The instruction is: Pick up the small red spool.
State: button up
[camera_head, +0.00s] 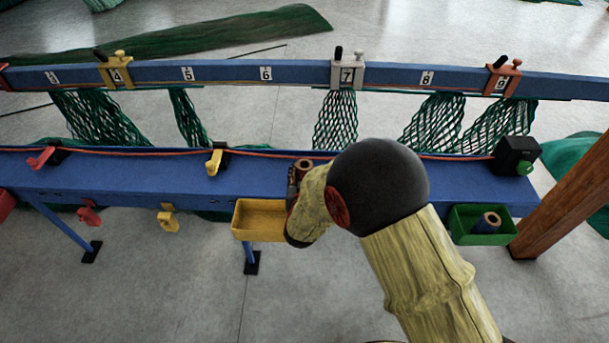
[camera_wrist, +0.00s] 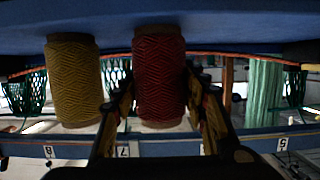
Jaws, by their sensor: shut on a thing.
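The small red spool (camera_wrist: 160,75) is between the two fingers of my gripper (camera_wrist: 162,100) in the wrist view, which looks upside down. The gripper is shut on it. Its end meets or nearly meets the blue bench surface; I cannot tell whether it is clear of it. In the head view the spool's top (camera_head: 303,163) shows at my gripper (camera_head: 294,183), with the rest hidden by the gripper and arm. A yellow spool (camera_wrist: 74,80) stands beside the red one in the wrist view, apart from it; my arm seems to hide it in the head view.
The blue bench (camera_head: 130,178) carries a red clamp (camera_head: 42,158), a yellow clamp (camera_head: 214,160) and a black box (camera_head: 513,153). A numbered rail (camera_head: 215,73) with nets runs behind.

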aim_at(305, 162)
jog(key=shift+r+p, duration=0.3)
jog(key=shift+r, duration=0.25)
notch_tip(305, 162, up, 3)
jog(key=shift+f+p, duration=0.2)
jog(key=shift+p, duration=0.35)
jog(key=s+d+r+p, duration=0.3)
jog(key=s+d+r, duration=0.6)
jog(key=d, duration=0.1)
jog(key=shift+s+d+r, duration=0.15)
jog(key=shift+s, duration=0.15)
jog(key=shift+r+p, duration=0.15)
jog(key=shift+p, duration=0.15)
jog(key=shift+r+p, duration=1.65)
jog(key=shift+r, duration=0.75)
